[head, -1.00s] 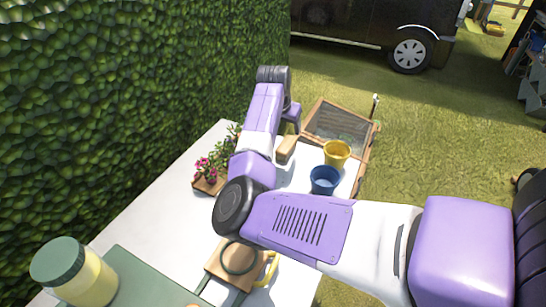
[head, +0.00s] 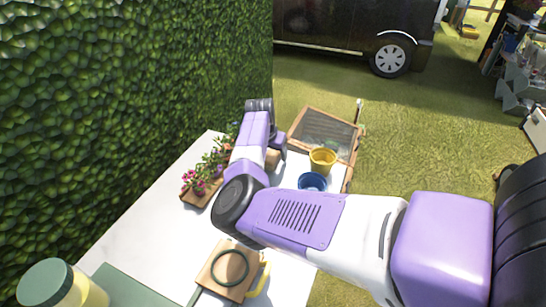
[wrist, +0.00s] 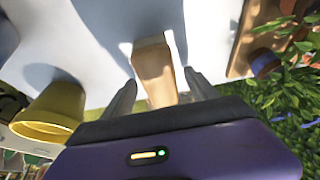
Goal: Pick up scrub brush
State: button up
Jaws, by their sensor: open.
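The scrub brush, a pale wooden block (wrist: 155,72), lies on the white table in the wrist view. It also shows partly in the head view (head: 272,159), just below the end of my arm. My gripper (wrist: 160,77) is open, with one finger on each side of the block in the wrist view. A gap shows between each finger and the block.
A yellow pot (head: 322,160) and a blue pot (head: 312,182) stand right of the brush. Flowers in a wooden planter (head: 196,192) line the table's left edge. A wooden mesh-covered frame (head: 325,130) is behind. A hedge (head: 120,90) rises on the left.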

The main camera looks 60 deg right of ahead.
aim_at(273, 152)
jog(key=shift+f, duration=0.3)
dwell(0.5)
grip_shut()
dwell(0.4)
jog(key=shift+r, duration=0.1)
notch_tip(273, 152, up, 20)
jog(key=b, duration=0.1)
jog(key=shift+r, duration=0.25)
